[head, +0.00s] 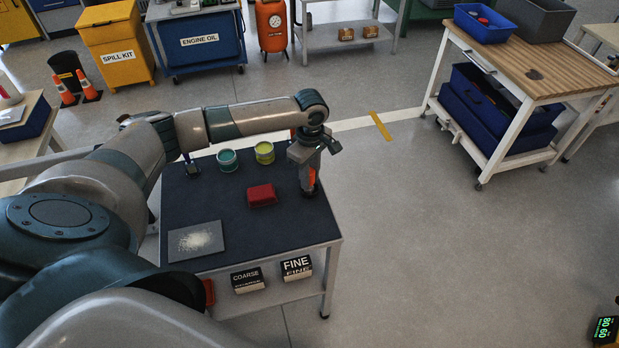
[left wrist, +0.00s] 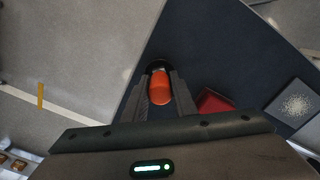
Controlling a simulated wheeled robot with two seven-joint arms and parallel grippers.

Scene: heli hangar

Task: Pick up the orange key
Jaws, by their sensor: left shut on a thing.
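My left gripper (head: 309,186) points down over the right part of the dark table top and is shut on an orange object (head: 312,178), which I take to be the orange key. In the left wrist view the orange key (left wrist: 160,88) sits between the two fingers, with a rounded orange body and a dark end beyond it. The fingers hide part of it. I cannot tell whether it touches the table. My right gripper is in neither view.
On the table (head: 240,262) are a red block (head: 262,195), a teal tin (head: 228,161), a yellow-green tin (head: 264,153) and a grey plate (head: 190,250) with pale powder. COARSE and FINE boxes (head: 296,268) sit on the lower shelf. A wooden-topped cart (head: 560,77) stands right.

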